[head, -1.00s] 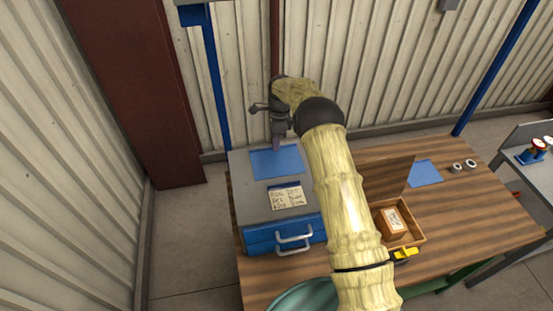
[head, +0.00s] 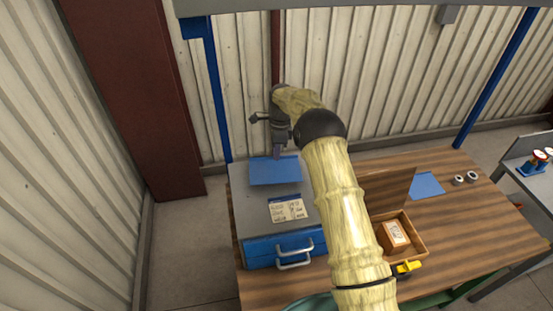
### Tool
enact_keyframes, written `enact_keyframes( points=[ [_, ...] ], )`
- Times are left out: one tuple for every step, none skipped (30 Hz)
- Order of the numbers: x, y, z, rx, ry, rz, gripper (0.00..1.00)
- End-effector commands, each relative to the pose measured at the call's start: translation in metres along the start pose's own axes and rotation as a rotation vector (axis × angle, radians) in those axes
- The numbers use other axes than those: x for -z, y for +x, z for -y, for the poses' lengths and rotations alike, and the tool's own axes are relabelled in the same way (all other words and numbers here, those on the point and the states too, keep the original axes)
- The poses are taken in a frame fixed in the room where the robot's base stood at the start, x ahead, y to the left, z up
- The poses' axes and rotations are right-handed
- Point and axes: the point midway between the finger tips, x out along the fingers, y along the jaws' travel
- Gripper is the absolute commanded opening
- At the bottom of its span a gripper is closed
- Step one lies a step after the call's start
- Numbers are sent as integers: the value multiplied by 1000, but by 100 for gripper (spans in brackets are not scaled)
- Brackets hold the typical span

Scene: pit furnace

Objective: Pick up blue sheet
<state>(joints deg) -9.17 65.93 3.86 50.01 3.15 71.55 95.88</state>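A blue sheet (head: 273,172) is at the back of the flat grey top of a blue case (head: 250,211). A dark edge shows under its front, and it seems slightly raised off the top. My gripper (head: 278,155) points down at the sheet's back edge. Its fingers look narrow and together, and the sheet appears pinched at their tips. The exact contact is too small to see clearly. A second blue sheet (head: 426,185) lies flat on the wooden table at the right.
A handwritten note (head: 290,210) lies on the case in front of the sheet. The wooden table (head: 460,220) bears an open wooden box (head: 413,243), a yellow item (head: 407,268) and two small rings (head: 465,178). A corrugated wall (head: 240,70) stands close behind.

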Motion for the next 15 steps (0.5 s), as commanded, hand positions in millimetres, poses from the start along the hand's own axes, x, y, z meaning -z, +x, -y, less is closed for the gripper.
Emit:
enact_keyframes(
  points=[
    [-1,-6,0,6,-1,0,0],
    [-1,-10,-1,5,-1,0,0],
    [-2,-17,-1,7,-1,0,0],
    [-3,-23,-2,7,-1,0,0],
    [-4,-29,-3,8,-1,0,0],
    [-4,-37,-4,7,-1,1,0],
    [-5,-43,-5,7,-1,1,0],
    [-5,-49,-6,8,-1,1,0],
    [-6,-56,-7,6,-1,0,0],
    [-6,-62,-8,7,-1,0,0],
    [-7,-68,-8,6,-1,0,0],
    [-8,-73,-9,5,-1,0,0],
    [-8,-77,-10,5,-1,0,0],
    [-8,-80,-10,4,-1,0,0],
    [-8,-83,-11,2,-1,0,0]
  ],
)
